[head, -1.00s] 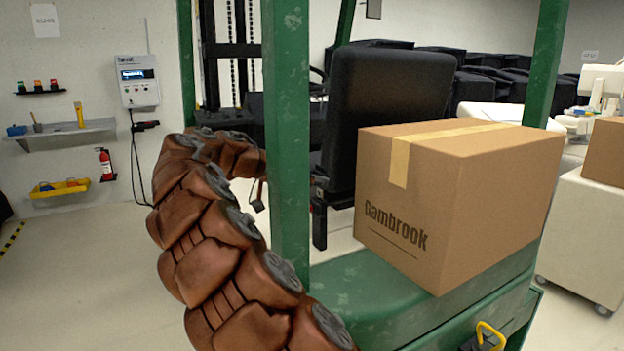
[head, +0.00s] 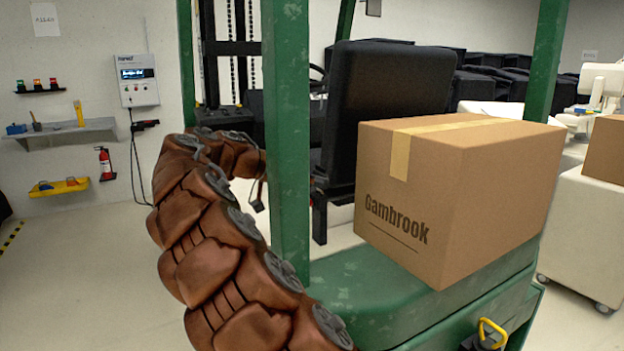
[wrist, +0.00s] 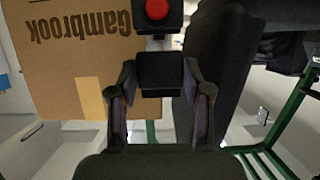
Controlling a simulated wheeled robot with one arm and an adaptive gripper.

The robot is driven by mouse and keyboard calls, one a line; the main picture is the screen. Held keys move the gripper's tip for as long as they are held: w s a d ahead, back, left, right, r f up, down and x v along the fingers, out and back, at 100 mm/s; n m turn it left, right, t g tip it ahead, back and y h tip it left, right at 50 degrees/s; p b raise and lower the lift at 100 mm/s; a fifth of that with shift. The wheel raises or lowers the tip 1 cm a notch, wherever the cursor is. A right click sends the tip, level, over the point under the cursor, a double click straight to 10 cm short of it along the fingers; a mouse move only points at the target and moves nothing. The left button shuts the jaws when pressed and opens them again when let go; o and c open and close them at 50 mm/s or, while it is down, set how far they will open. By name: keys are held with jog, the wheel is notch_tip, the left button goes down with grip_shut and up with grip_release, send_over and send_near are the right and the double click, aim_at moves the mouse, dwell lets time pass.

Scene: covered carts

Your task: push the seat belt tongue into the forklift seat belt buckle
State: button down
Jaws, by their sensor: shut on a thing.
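In the wrist view my gripper (wrist: 160,76) is shut on the black grip of the seat belt tongue (wrist: 160,84). A short pale metal strip of the tongue shows between that grip and the black buckle (wrist: 174,20) with its round red button (wrist: 157,9). The tongue is lined up with the buckle, and the grip stands a little apart from it. I cannot tell how far the metal reaches inside. In the head view my gripper (head: 258,194) is small, beside the seat (head: 385,110) and partly behind the green post; tongue and buckle cannot be made out there.
A cardboard box (head: 405,225) marked Gambrook sits on the green forklift body (head: 375,300), close to the seat. A green post (head: 287,130) stands in front of my arm. Open floor lies left, before a wall shelf (head: 70,135) and a fire extinguisher (head: 105,165).

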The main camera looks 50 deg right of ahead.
jog(key=shift+f+b, duration=0.75)
jog(key=shift+c, duration=2.1)
grip_release()
jog(key=v, duration=1.2)
jog(key=shift+r, duration=0.1)
